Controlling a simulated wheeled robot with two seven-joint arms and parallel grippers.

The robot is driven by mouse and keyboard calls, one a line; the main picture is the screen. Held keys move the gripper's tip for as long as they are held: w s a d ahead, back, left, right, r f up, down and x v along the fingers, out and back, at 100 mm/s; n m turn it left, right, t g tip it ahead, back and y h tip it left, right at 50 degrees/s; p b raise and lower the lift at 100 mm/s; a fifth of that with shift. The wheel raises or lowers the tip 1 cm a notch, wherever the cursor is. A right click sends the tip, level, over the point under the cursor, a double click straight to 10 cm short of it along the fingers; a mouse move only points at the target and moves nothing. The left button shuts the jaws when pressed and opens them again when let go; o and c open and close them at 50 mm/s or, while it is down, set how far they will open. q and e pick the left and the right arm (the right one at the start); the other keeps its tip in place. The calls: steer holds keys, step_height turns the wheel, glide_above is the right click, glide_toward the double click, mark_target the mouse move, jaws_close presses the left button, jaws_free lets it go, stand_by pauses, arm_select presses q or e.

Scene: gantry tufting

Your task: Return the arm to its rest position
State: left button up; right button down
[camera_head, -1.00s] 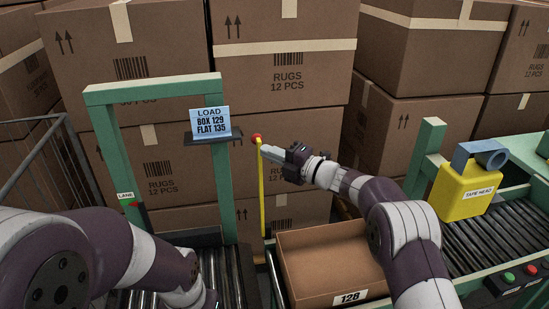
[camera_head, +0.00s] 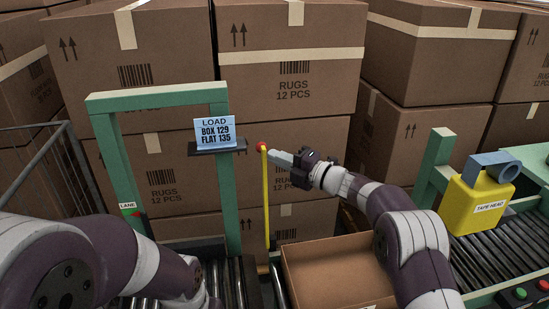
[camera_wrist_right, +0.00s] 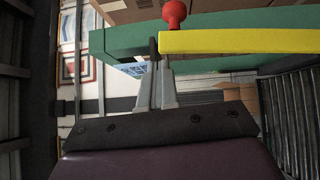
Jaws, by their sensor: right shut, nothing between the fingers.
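My right gripper (camera_head: 273,154) is shut and empty. Its fingertips are close to the upper end of a yellow lever (camera_head: 266,200) with a red knob (camera_head: 262,147). In the right wrist view the shut fingers (camera_wrist_right: 155,75) point toward the yellow lever (camera_wrist_right: 235,41) and the red knob (camera_wrist_right: 174,12); I cannot tell whether they touch. My right arm reaches in from the lower right. My left arm crosses the lower left corner, and its gripper is out of view.
A green frame (camera_head: 160,99) with a LOAD sign (camera_head: 214,132) stands over a roller conveyor at the left. An open carton (camera_head: 330,267) sits under my right arm. A yellow tape head (camera_head: 478,201) is at the right. Stacked rug cartons (camera_head: 290,110) fill the back.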

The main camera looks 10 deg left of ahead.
steer(key=b+v, duration=0.3)
steer(key=v, duration=0.8)
steer(key=w+d+f+m+t+h, duration=0.4)
steer(key=d+f+m+h, duration=0.5)
steer(key=m, duration=0.5)
steer(key=s+d+f+m+g+h, duration=0.2)
steer(key=s+d+f+m+h, duration=0.2)
steer(key=d+f+m+h, duration=0.15)
steer(key=s+d+f+m+g+h, duration=0.1)
steer(key=s+d+f+m+g, duration=0.2)
steer(key=s, duration=0.5)
steer(key=s+d+f+m+g+h, duration=0.1)
steer(key=s+f+m+g+h, duration=0.1)
steer(key=s+m, duration=0.45)
steer(key=s+a+r+m+g+y, duration=0.1)
steer(key=s+g, duration=0.3)
steer(key=s, duration=1.4)
steer(key=shift+a+m, duration=0.5)
steer(key=shift+a, duration=0.1)
